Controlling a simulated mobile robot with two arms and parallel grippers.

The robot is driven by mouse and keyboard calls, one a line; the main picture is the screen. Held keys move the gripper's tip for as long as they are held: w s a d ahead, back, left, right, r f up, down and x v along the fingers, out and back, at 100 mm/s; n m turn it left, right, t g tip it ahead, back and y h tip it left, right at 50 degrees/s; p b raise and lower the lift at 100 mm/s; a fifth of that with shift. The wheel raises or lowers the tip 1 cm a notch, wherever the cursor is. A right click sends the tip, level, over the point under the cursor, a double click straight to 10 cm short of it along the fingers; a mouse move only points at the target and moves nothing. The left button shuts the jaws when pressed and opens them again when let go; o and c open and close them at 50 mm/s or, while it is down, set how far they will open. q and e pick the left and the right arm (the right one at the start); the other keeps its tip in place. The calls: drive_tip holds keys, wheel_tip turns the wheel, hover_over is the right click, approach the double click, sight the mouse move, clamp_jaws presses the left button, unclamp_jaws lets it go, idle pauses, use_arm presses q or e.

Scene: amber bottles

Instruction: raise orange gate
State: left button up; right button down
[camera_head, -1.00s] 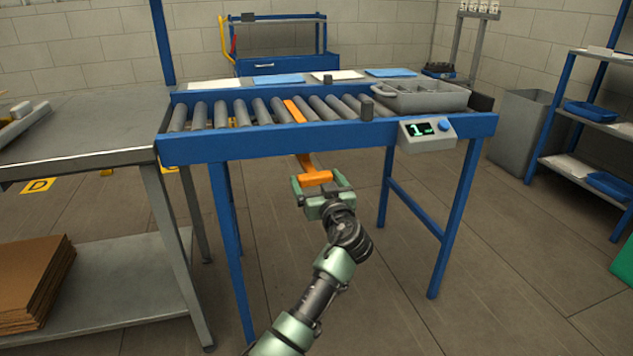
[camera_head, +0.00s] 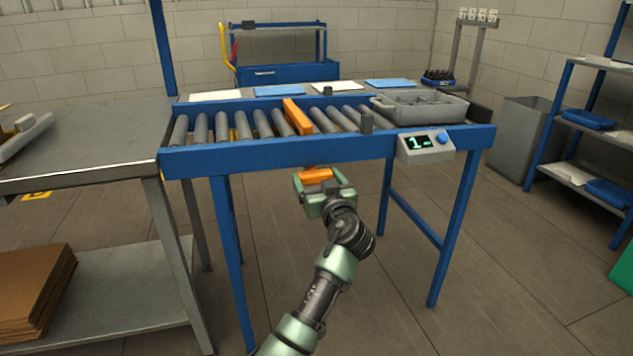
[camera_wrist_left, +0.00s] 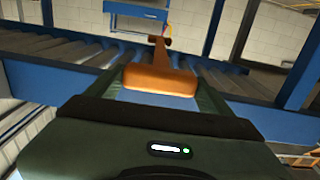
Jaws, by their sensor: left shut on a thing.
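The orange gate (camera_head: 297,116) stands across the roller conveyor (camera_head: 258,152), its bar showing above the rollers between two of them. Its orange handle (camera_head: 317,176) sticks out below the conveyor's blue front rail. My left gripper (camera_head: 321,182) is shut on this handle, in front of and below the rail. In the left wrist view the handle (camera_wrist_left: 160,80) lies between the two fingers, with a stem running from it toward the conveyor. The link between handle and bar is hidden by the rail in the head view. My right gripper is not in view.
A grey divided tray (camera_head: 432,115) sits at the right end of the rollers, behind a small display box (camera_head: 425,147). A grey table (camera_head: 90,150) adjoins at the left. Blue conveyor legs stand on both sides of my arm; the floor between them is clear.

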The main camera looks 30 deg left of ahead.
use_arm(q)
drive_tip(key=o, duration=2)
drive_tip(key=shift+r, duration=0.3)
drive_tip(key=shift+f, duration=0.1)
drive_tip(key=shift+s+d, duration=0.2)
drive_tip(key=shift+d, duration=0.1)
drive_tip(key=v, duration=0.7)
drive_tip(key=shift+p, duration=0.35)
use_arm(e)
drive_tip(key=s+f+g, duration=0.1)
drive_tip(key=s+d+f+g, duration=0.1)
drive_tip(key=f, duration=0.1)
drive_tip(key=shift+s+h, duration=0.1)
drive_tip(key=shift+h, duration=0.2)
